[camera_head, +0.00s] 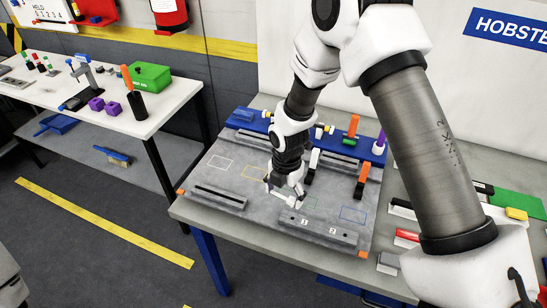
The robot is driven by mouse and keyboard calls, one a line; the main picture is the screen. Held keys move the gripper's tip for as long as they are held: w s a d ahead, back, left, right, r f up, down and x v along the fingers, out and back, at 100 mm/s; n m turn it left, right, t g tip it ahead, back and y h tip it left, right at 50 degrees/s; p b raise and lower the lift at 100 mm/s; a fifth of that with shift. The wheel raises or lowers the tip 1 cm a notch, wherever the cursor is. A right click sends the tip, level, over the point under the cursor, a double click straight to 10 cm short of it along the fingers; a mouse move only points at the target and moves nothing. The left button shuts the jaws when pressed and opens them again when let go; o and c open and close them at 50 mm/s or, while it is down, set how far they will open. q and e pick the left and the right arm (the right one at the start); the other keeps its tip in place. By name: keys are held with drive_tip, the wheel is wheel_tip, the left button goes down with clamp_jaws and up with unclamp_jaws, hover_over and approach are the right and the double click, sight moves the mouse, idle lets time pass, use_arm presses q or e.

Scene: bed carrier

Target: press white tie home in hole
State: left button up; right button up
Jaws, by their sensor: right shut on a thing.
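My right gripper (284,190) reaches down over the grey plate (228,167), behind the grey block marked 1 and 2 (318,229). It is shut on a small white piece that looks like the white tie (283,198). The fingers partly hide this piece, and it looks tilted. A dark spot near the left end of the block may be a hole; I cannot tell whether the tie touches it or sits in it. My left gripper is not in view.
A white-handled clamp (313,163) and an orange-handled one (362,174) stand on the plate right of the gripper. A blue rack (262,124) with coloured pieces lies behind. The plate's left part has free room around a slotted grey bar (220,195).

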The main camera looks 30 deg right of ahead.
sight(285, 198)
drive_tip(key=shift+w+d+r+n, duration=0.15)
drive_tip(key=shift+r+n, duration=0.3)
drive_tip(key=shift+n, duration=0.45)
drive_tip(key=shift+r+n, duration=0.1)
drive_tip(key=shift+n, duration=0.2)
drive_tip(key=shift+s+a+r, duration=0.25)
drive_tip(key=shift+s+a, duration=0.1)
drive_tip(key=shift+s, duration=0.3)
drive_tip(key=shift+w+d+f+p, duration=0.1)
drive_tip(key=shift+w+d+p, duration=0.1)
drive_tip(key=shift+w+p, duration=0.15)
wheel_tip(285, 198, down, 5)
drive_tip(key=b, duration=0.3)
drive_tip(key=shift+s+f, duration=0.1)
drive_tip(key=shift+f, duration=0.4)
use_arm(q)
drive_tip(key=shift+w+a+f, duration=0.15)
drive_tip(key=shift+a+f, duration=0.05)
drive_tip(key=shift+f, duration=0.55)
use_arm(e)
drive_tip(key=shift+r, duration=0.1)
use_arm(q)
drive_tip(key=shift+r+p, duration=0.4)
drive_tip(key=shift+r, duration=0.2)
